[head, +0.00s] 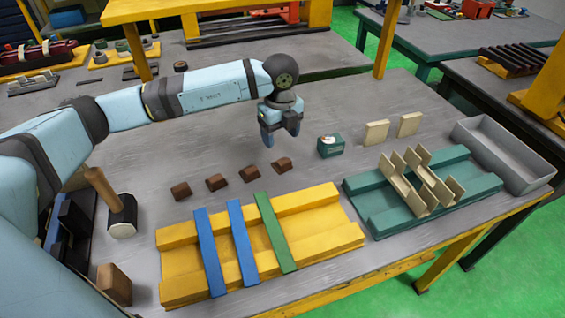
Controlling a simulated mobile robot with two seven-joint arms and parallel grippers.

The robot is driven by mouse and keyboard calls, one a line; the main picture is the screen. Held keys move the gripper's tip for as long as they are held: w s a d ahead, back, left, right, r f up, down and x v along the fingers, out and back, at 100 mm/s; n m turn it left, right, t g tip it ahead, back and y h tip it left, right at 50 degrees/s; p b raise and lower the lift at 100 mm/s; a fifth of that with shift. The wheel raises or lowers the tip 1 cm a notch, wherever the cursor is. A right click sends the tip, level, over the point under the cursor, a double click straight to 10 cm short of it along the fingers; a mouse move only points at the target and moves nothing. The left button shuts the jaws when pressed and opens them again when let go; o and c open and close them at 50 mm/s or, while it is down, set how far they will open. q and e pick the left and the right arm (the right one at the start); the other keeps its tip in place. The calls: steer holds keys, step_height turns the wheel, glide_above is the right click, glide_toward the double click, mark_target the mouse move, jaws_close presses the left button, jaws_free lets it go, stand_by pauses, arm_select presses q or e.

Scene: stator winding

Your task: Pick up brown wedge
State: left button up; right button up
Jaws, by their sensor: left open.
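Several small brown wedges lie in a slanting row on the grey table: one at the left end (181,190), two in the middle (217,182) (248,173), and one at the right end (282,165). My left gripper (281,136) points down, open and empty, above the table. In the picture it is just above the right-end wedge and apart from it. My right gripper is not in view.
A yellow fixture (335,236) with blue and green strips stands in front of the wedges. A green fixture (480,188) holds cream parts. A small green box (330,146), a mallet (121,215) and a grey tray (500,160) stand nearby.

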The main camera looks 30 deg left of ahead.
mark_target(282, 160)
arm_select(q)
step_height(282, 160, down, 9)
steer(key=shift+d+r, duration=0.1)
steer(key=shift+r, duration=0.1)
steer(key=c, duration=1)
steer(key=shift+r, duration=0.15)
